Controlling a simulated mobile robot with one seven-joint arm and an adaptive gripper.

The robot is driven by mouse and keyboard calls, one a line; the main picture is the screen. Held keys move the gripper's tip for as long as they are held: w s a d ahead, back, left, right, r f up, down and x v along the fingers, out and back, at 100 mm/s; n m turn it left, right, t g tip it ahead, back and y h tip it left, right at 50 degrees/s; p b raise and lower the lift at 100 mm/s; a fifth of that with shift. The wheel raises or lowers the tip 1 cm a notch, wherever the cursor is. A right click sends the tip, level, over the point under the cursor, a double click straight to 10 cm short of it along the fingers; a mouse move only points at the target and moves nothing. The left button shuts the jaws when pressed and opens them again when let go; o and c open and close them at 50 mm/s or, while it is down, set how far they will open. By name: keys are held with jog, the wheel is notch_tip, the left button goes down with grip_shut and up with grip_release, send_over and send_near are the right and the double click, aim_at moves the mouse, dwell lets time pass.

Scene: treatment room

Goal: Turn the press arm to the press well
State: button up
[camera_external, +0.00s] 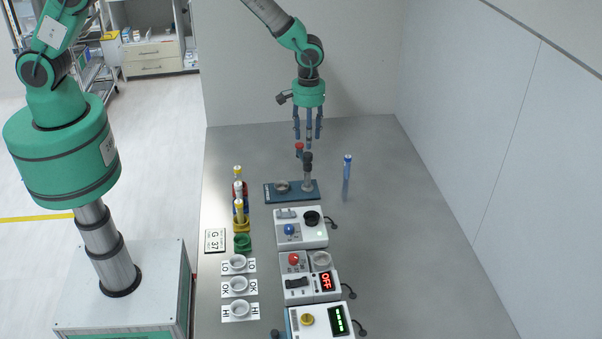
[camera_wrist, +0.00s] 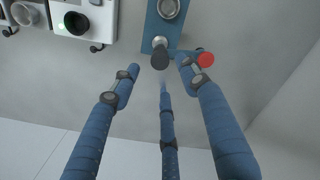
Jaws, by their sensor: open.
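The press has a blue base plate (camera_external: 271,198) on the grey table. Its round metal press well (camera_external: 281,187) is at the left end, and a post with a black top (camera_external: 307,160) stands at the right end. The press arm's red knob (camera_external: 299,148) shows behind the post, away from the well. My three-fingered gripper (camera_external: 308,138) is open above the press. In the wrist view, the fingertips (camera_wrist: 157,76) spread near the black post top; the red knob (camera_wrist: 206,60) lies close to the right finger, and the well (camera_wrist: 169,9) is at the top edge. Contact is unclear.
A blue-capped tube (camera_external: 347,178) stands right of the press. Yellow-topped tubes (camera_external: 239,205) stand in a holder at left. A white device box (camera_external: 313,236) and more devices line the front.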

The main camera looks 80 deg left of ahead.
aim_at(308, 154)
jog(key=shift+f+p, duration=0.35)
jog(key=shift+f, duration=2.95)
grip_shut()
